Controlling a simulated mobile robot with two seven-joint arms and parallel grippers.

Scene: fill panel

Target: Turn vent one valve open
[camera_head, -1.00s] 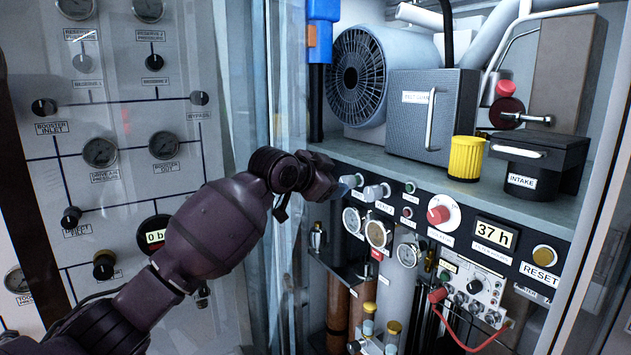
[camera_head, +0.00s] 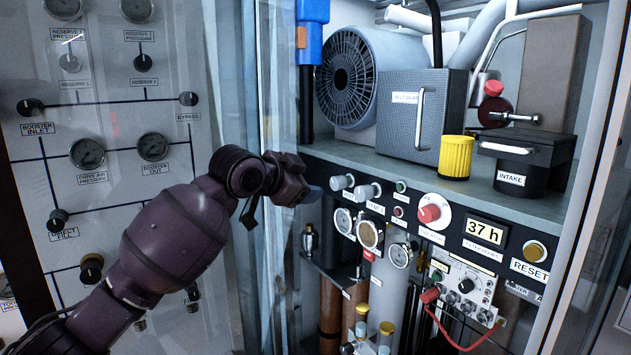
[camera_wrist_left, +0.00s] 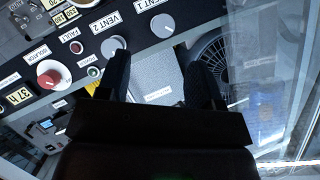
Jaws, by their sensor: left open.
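The vent one valve is a grey round knob (camera_head: 342,182) at the left end of the dark control panel. In the left wrist view the knob (camera_wrist_left: 162,25) sits by the "VENT 1" label, with a pale line on its face. The similar vent two knob (camera_wrist_left: 113,46) is beside it, partly behind a finger. My left gripper (camera_head: 312,192) is just left of the vent one knob in the head view. In the wrist view its open fingers (camera_wrist_left: 158,68) are apart, with the vent one knob beyond the gap between them. My right gripper is not in view.
A red isolator knob (camera_head: 433,210), the "37 h" display (camera_head: 485,231) and a reset button (camera_head: 535,251) are farther right. A shelf above holds a fan (camera_head: 350,78), a grey box (camera_head: 415,115) and a yellow cap (camera_head: 456,157). A clear pane (camera_head: 235,100) stands behind my left arm.

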